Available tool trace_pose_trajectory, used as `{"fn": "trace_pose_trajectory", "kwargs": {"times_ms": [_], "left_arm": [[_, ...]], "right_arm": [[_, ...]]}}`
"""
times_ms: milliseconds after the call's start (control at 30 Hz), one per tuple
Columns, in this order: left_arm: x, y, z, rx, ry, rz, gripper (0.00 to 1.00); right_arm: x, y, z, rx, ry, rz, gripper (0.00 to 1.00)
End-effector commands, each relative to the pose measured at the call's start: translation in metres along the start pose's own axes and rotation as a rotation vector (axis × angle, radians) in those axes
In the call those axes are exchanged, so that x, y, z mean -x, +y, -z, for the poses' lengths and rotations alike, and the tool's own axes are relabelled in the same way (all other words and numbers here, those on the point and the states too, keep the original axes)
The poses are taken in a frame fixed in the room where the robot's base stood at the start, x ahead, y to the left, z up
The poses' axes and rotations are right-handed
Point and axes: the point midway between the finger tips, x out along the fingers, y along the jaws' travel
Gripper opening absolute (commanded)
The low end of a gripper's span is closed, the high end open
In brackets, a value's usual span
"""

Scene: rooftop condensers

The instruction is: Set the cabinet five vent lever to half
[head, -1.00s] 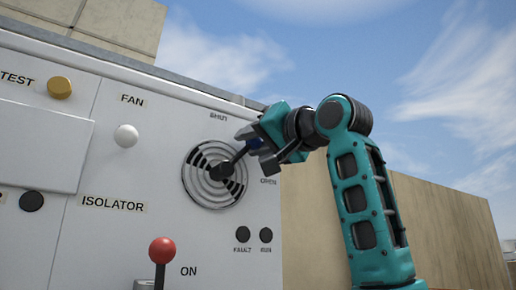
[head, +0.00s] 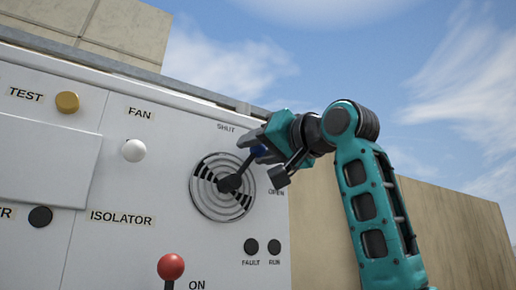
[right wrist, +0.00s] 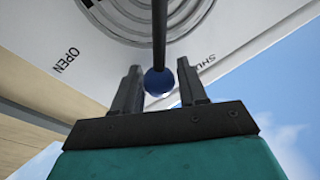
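The vent lever (head: 240,169) is a dark rod on the round slotted vent (head: 208,206), with a blue ball knob (head: 258,151) at its end. It points up and right, between the SHUT label above and the OPEN label at right. Dark slots show in part of the vent. My right gripper (head: 264,160) is at the knob. In the right wrist view the blue knob (right wrist: 158,82) lies between its two spread fingers (right wrist: 159,88), with a visible gap on each side. My left gripper is not in view.
The white cabinet face also has a red-knobbed isolator lever (head: 171,267), a white FAN knob (head: 134,150), a yellow TEST button (head: 67,102) and dark FAULT and RUN lamps (head: 262,246). A tan wall (head: 450,230) stands behind at right.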

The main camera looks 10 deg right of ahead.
Motion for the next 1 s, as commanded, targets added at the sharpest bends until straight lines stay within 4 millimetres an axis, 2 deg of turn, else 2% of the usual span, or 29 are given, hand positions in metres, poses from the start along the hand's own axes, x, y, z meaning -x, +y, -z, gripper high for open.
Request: {"fn": "trace_pose_trajectory", "kwargs": {"times_ms": [133,233,700,833,1000], "left_arm": [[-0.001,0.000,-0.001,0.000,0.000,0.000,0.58],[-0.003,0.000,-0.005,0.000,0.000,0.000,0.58],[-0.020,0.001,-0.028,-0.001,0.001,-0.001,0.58],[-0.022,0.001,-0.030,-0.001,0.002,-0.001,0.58],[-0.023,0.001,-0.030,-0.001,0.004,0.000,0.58]], "right_arm": [[0.002,0.000,-0.001,0.000,0.000,0.000,0.42],[0.012,0.001,-0.001,0.000,0.001,0.001,0.42],[0.107,0.001,-0.002,0.001,0.004,0.000,0.42],[0.123,0.000,-0.001,0.001,0.002,0.001,0.42],[0.129,0.000,0.000,0.000,0.000,0.000,0.42]]}}
